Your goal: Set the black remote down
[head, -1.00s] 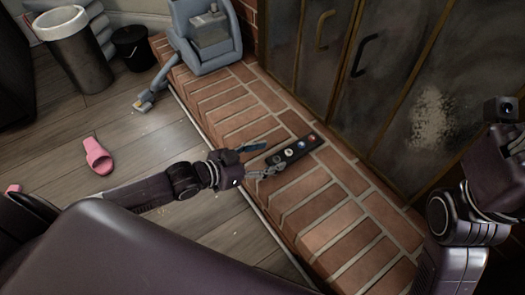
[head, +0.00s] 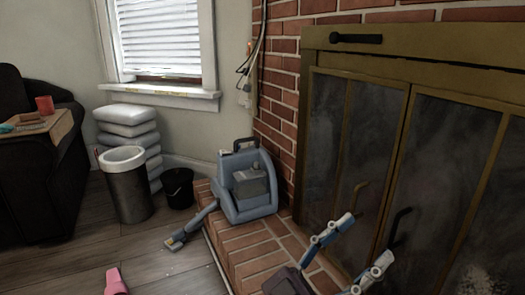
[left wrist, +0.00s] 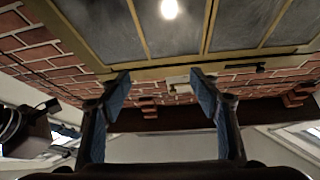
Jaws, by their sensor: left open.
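My left gripper (head: 368,238) is raised in front of the fireplace doors in the head view, its two blue-padded fingers spread with nothing between them. In the left wrist view it also shows open and empty (left wrist: 160,88), pointing toward the fireplace and the brick wall. The black remote is in neither view now. The part of the brick hearth (head: 246,252) that shows is clear near its left edge; the rest is cut off by the frame or behind my gripper. My right gripper does not show.
A blue-grey cleaning machine (head: 243,190) stands on the hearth's far end, its hose head (head: 180,240) reaching the floor. A bin (head: 125,187), a black bucket (head: 178,187) and a pink slipper (head: 115,282) are on the left. Fireplace doors (head: 435,150) close off the right.

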